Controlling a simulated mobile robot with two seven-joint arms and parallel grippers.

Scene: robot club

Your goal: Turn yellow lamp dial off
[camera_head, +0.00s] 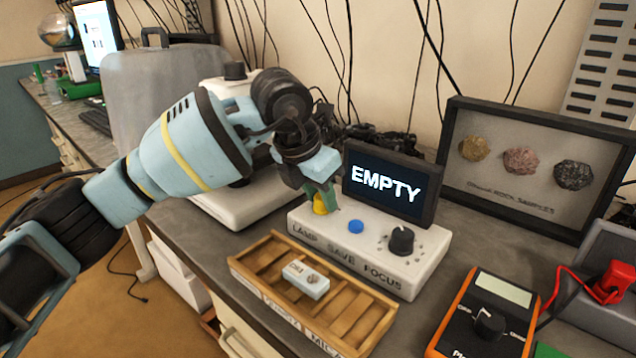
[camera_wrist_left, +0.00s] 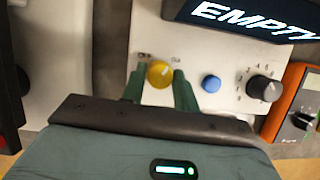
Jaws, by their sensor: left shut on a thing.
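The yellow lamp dial (camera_head: 320,205) sits at the left end of a white control box (camera_head: 430,250), above the word LAMP. In the left wrist view the yellow dial (camera_wrist_left: 160,74) lies between the two green fingers of my left gripper (camera_wrist_left: 158,78), with a pale pointer mark toward its upper right. My left gripper (camera_head: 322,196) reaches down onto the dial from above and is shut on it, partly hiding it in the head view. My right gripper is in neither view.
A blue button (camera_head: 356,227) and a black focus knob (camera_head: 402,240) sit right of the dial. A screen (camera_head: 390,187) reading EMPTY stands behind. A wooden tray (camera_head: 375,328) holding a small white block (camera_head: 306,279) lies in front. An orange meter (camera_head: 462,300) stands right.

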